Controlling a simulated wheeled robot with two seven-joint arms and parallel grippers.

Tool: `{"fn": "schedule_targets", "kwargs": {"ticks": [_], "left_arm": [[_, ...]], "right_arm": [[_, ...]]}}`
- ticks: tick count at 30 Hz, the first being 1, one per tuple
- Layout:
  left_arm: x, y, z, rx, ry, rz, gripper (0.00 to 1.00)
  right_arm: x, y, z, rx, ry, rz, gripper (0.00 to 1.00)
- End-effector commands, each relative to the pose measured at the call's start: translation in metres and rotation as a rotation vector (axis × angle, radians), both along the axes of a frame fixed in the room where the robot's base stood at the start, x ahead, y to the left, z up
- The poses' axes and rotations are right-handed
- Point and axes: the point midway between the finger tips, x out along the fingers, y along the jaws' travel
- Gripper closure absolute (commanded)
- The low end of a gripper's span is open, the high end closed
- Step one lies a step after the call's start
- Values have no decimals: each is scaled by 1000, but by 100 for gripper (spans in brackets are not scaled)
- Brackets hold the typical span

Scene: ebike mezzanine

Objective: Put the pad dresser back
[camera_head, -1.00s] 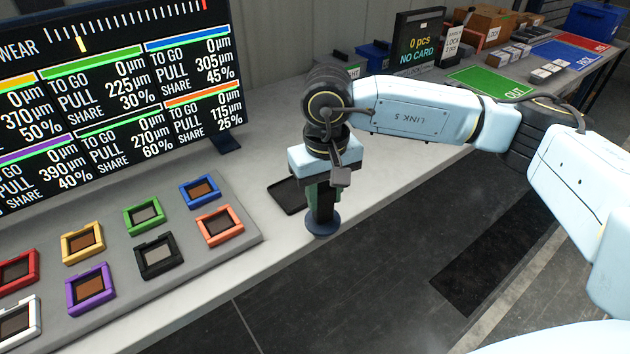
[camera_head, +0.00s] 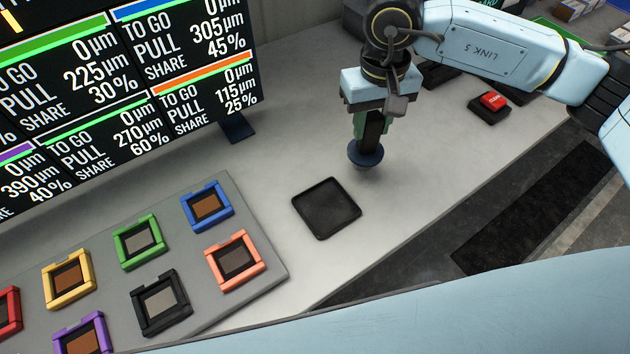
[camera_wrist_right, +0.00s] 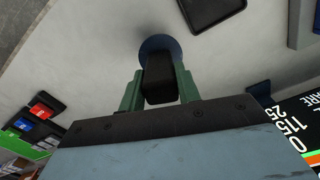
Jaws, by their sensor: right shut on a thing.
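My right gripper (camera_head: 373,127) points down over the grey worktop, beyond and to the right of an empty black tray. It is shut on the pad dresser, which has a black handle and a round dark blue foot (camera_head: 366,155). In the right wrist view, the handle (camera_wrist_right: 159,80) sits between the green fingers and the blue foot (camera_wrist_right: 160,44) is beyond it. The foot looks close to the worktop; I cannot tell whether it touches. The shallow black tray (camera_head: 326,208) lies flat; part of it shows in the right wrist view (camera_wrist_right: 210,10). My left gripper is out of view.
A grey board (camera_head: 215,290) with several coloured pad frames lies at the left. A wear display (camera_head: 130,90) stands behind it. A black block with a red top (camera_head: 491,104) sits at the right. The worktop (camera_head: 285,150) around the tray is clear; its front edge drops to the floor.

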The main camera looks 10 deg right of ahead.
Motion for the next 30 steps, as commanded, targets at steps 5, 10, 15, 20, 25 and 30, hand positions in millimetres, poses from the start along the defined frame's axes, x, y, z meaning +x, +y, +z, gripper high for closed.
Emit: {"fn": "schedule_targets", "kwargs": {"ticks": [5, 10, 15, 20, 25, 30], "left_arm": [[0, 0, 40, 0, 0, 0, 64], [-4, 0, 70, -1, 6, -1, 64], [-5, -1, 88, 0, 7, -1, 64], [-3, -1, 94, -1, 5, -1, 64], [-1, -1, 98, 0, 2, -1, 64], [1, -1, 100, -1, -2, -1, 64]], "right_arm": [[-24, 35, 35, -1, 8, 118, 99], [-47, 66, 63, 1, 5, 225, 99], [-63, 85, 82, 9, -2, 290, 99], [-70, 91, 82, 12, -3, 311, 99], [-71, 91, 53, 12, 0, 310, 99], [-70, 91, 30, 11, -3, 312, 99]]}}
